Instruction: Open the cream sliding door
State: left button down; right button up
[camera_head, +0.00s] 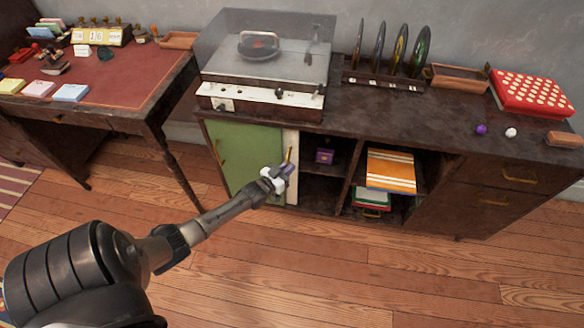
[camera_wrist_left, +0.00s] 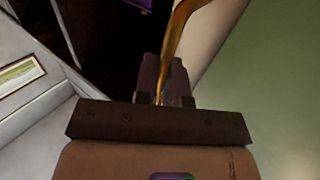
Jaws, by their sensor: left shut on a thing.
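The cream sliding door (camera_head: 293,140) shows as a narrow upright strip in the low cabinet, beside the green door (camera_head: 243,150), with the rest of it hidden. To its right the cabinet is open. In the left wrist view the cream door (camera_wrist_left: 212,30) lies between the dark opening and the green panel. My left gripper (camera_head: 284,171) is at the cream door, shut on its brass handle (camera_head: 289,155). The handle (camera_wrist_left: 178,40) rises from between the fingers in the left wrist view. My right gripper is in neither view.
The open bay holds a purple box (camera_head: 325,156) and an orange striped stack (camera_head: 391,170). A turntable (camera_head: 262,70) and a record rack (camera_head: 385,80) stand on the cabinet top. A red-topped desk (camera_head: 115,75) is at the left. The wooden floor in front is clear.

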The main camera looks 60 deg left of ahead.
pick_arm(q)
jog(key=c, duration=1.2)
grip_release()
jog(key=shift+c, duration=0.2)
jog(key=s+d+p, duration=0.2)
jog(key=s+p, duration=0.3)
jog(key=s, duration=0.8)
jog(key=shift+s+d, duration=0.3)
jog(key=shift+d, duration=0.1)
